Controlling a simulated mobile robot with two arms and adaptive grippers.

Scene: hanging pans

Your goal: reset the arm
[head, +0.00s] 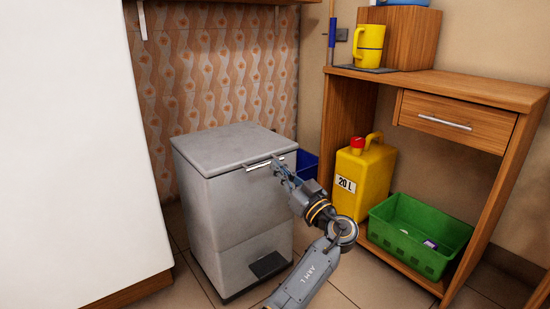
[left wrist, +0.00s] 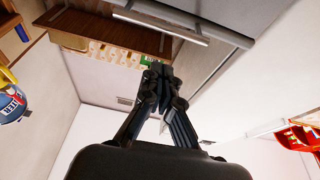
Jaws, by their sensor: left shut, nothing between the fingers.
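My left arm reaches in from the bottom middle of the head view. My left gripper (head: 280,168) is at its end, in front of the upper front of a grey lidded bin (head: 222,195), close to the bin's silver handle (head: 263,163). I cannot tell whether it touches the handle. In the left wrist view the fingers of the left gripper (left wrist: 157,70) come together at the tips, with nothing between them. My right gripper is not in view.
A wooden desk (head: 460,88) with a drawer stands at the right. A yellow jerrycan (head: 374,178) and a green crate (head: 393,238) are on its lower shelf. A blue container (head: 306,163) stands behind the bin. A large white panel (head: 75,150) fills the left.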

